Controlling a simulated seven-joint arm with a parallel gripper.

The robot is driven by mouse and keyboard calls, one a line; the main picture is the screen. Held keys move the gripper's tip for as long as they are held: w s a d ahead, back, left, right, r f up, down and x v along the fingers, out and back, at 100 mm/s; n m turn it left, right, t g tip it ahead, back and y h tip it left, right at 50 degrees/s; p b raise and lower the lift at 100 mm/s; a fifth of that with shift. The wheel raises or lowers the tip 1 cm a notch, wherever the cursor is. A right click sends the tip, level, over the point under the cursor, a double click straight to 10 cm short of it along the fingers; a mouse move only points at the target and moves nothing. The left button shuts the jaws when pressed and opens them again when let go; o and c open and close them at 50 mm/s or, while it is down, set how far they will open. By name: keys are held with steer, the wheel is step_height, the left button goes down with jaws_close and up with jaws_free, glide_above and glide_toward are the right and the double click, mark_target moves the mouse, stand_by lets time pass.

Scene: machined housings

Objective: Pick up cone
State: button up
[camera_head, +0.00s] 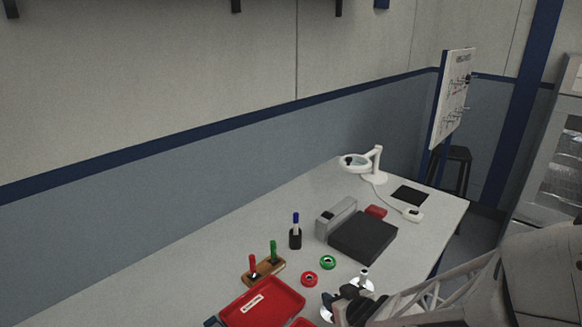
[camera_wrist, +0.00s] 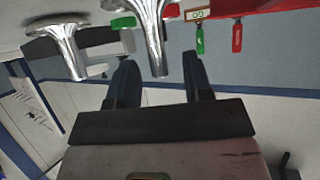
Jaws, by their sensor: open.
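Two shiny metal cones, flared at one end and narrow at the other, are in view. In the wrist view one cone (camera_wrist: 152,38) has its narrow end between the fingertips of my gripper (camera_wrist: 159,60), which is open. I cannot tell whether a finger touches it. The other cone (camera_wrist: 62,48) is off to the left there, outside the fingers. In the head view one cone (camera_head: 363,283) stands upright on its wide base, right of my gripper (camera_head: 334,306). The cone at my gripper is mostly hidden there.
A red bin (camera_head: 262,304) lies left of my gripper. Red (camera_head: 309,278) and green (camera_head: 328,262) rings lie behind. A wooden holder (camera_head: 263,272) bears red and green tools. A dark box (camera_head: 362,237), a pen cup (camera_head: 295,239) and a magnifier lamp (camera_head: 377,170) stand farther back.

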steer(key=shift+w+a+f, duration=0.15)
steer(key=shift+w+f, duration=0.05)
steer(key=shift+w, duration=0.15)
stand_by(0.3)
jaws_close()
